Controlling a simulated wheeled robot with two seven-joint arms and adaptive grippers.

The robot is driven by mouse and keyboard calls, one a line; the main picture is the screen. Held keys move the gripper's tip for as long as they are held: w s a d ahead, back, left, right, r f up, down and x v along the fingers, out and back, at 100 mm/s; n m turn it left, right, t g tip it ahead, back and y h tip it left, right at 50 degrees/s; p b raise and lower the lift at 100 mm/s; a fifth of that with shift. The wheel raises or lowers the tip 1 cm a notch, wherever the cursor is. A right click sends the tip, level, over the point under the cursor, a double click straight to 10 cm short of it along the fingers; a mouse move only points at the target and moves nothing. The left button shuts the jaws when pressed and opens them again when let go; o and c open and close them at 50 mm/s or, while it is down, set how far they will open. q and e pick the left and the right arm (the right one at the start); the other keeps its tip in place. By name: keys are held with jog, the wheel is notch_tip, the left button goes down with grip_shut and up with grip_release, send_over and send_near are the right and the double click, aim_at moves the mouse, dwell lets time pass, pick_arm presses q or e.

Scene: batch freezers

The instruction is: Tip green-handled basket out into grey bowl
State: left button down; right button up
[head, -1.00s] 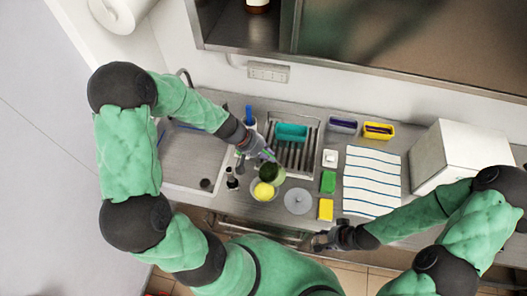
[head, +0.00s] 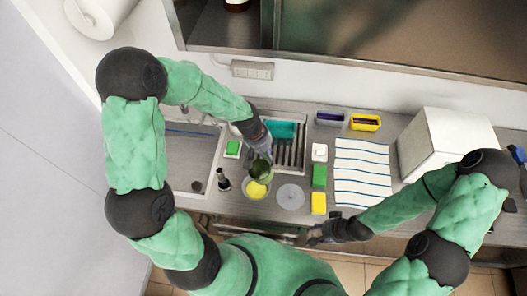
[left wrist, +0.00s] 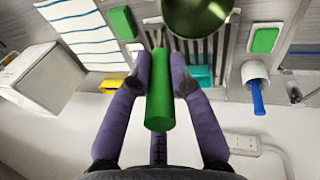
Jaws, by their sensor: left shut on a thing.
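My left gripper (left wrist: 159,80) is shut on the green handle (left wrist: 160,95) of the basket. The basket (left wrist: 195,14) shows as a round dark olive cup, cut off by the top edge of the left wrist view. In the head view the basket (head: 261,169) hangs just behind a round bowl (head: 257,197) with a bright yellow patch inside. The bowl's own colour is hard to tell, and the basket's contents are not clear. My left gripper (head: 262,150) is above the basket there. My right gripper (head: 316,236) is at the counter's front edge, its jaws too small to read.
A grey disc (head: 290,196) lies right of the bowl. Green (head: 319,176) and yellow (head: 319,203) blocks stand beyond it, near a striped cloth (head: 362,172). A dark upright item (head: 223,180) is to the left. A slatted rack with a teal tray (head: 283,130) lies behind.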

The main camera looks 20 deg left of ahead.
pick_arm(q)
jog(key=shift+w+d+f+y, duration=0.1)
jog(key=shift+w+d+y, duration=0.15)
jog(key=shift+d+y, duration=0.15)
jog(key=shift+w+d+f+g+y+b, duration=0.2)
jog(key=shift+d+f+g+y+b, duration=0.15)
jog(key=shift+b, duration=0.7)
jog(key=shift+w+d+g+y+b, duration=0.25)
jog(key=shift+d+g+y+b, duration=0.15)
jog(key=shift+b, duration=0.3)
jog(key=shift+d+r+y, duration=0.1)
jog(key=shift+y, duration=0.15)
